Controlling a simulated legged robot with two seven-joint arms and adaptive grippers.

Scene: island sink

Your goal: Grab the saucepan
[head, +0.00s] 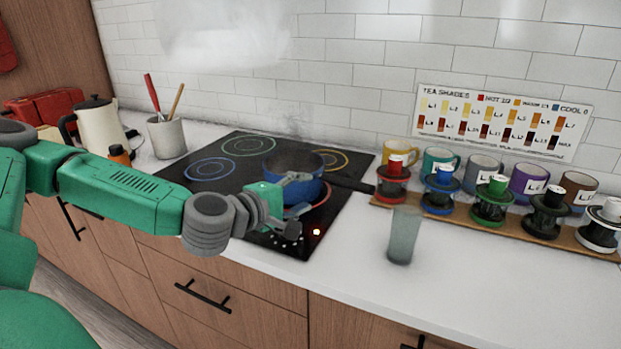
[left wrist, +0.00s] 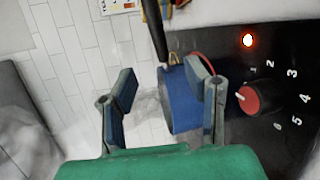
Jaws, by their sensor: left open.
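The blue saucepan (head: 285,167) sits on the black cooktop, and its dark handle (head: 345,183) points right. My left gripper (head: 300,204) is open at the pan's near side, with part of it covering the lower pan wall. In the left wrist view the blue pan wall (left wrist: 182,104) shows between the fingers of the left gripper (left wrist: 163,76), close to the right finger. Whether that finger touches the pan I cannot tell. The dark handle (left wrist: 154,28) runs up from the pan there. My right gripper is not in view.
The cooktop (head: 238,171) has a glowing ring under the pan and a red knob (left wrist: 262,99). A glass (head: 403,235) stands on the counter at right. A wooden board (head: 425,214) holds several canisters by mugs. A kettle (head: 101,126) and utensil crock (head: 167,138) stand left.

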